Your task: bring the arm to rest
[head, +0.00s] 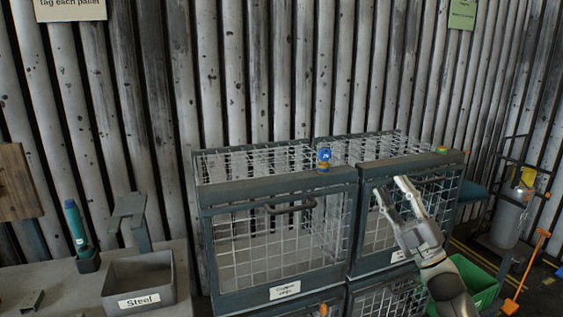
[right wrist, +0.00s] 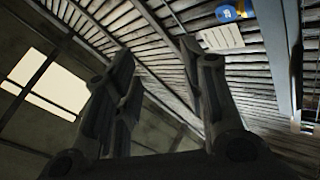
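My right gripper (head: 390,195) is raised in front of the right-hand wire cage (head: 410,168) in the head view. Its two fingers are spread apart with nothing between them. In the right wrist view the fingers (right wrist: 155,75) also stand apart and empty, with the corrugated wall and roof behind them. I cannot tell whether the fingers touch the cage front. My left gripper is not in the head view.
A second wire cage (head: 281,290) with a handle stands left of it. A blue can (head: 323,158) sits on top. A grey Steel bin (head: 139,284) and a teal bottle (head: 76,225) are on the left bench. A green crate (head: 475,280), a grey cylinder (head: 508,220) and an orange-handled tool (head: 525,275) stand right.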

